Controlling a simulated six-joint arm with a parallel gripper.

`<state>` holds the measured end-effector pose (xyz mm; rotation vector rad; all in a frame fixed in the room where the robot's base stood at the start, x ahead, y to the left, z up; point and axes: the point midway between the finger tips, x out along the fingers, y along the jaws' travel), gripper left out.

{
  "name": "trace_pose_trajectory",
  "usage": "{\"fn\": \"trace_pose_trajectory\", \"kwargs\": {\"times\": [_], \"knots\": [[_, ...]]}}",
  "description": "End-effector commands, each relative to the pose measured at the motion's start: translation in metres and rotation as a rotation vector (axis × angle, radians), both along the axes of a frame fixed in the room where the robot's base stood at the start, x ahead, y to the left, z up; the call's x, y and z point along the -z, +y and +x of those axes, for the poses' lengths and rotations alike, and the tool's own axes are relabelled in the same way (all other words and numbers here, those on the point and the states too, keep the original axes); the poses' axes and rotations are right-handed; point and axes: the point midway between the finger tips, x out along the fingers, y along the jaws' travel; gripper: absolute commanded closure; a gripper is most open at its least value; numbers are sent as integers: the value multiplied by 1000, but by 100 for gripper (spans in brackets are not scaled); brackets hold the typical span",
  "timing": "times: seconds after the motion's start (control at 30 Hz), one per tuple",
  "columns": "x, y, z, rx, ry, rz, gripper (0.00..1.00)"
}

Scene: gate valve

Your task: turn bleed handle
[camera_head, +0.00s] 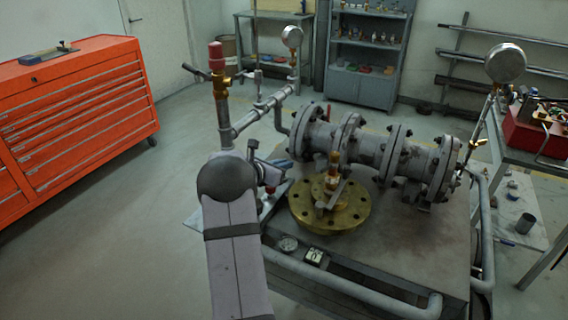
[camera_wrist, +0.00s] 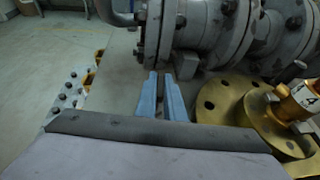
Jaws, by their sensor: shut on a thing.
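My gripper (camera_wrist: 167,76) shows two blue fingers lying close together in the wrist view, just in front of the lower rim of a grey pipe flange. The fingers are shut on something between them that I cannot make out. In the head view my gripper (camera_head: 283,163) is partly hidden behind my wrist, left of the brass flange (camera_head: 350,214). A brass valve (camera_head: 333,172) with a grey lever stands on that flange. Its brass body also shows in the wrist view (camera_wrist: 296,102), right of the fingers and apart from them. I cannot tell which handle is the bleed handle.
The grey flanged pipe (camera_head: 370,150) lies behind my gripper on the bench (camera_head: 425,245). A vertical pipe with a red-capped brass valve (camera_head: 219,85) rises at the left. A gauge (camera_head: 505,63) stands at the right. A red tool cabinet (camera_head: 80,115) is far left, with clear floor between.

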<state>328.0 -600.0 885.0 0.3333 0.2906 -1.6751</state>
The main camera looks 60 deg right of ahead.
Motion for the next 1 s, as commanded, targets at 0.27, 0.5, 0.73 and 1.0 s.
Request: {"fn": "trace_pose_trajectory", "kwargs": {"times": [0.27, 0.5, 0.73, 1.0], "knots": [[-2, 1, 0, 85, -1, 0, 100], [-1, 1, 0, 84, 0, -1, 87], [-1, 1, 0, 83, 1, 0, 73], [-1, 1, 0, 82, 1, 0, 73]]}}
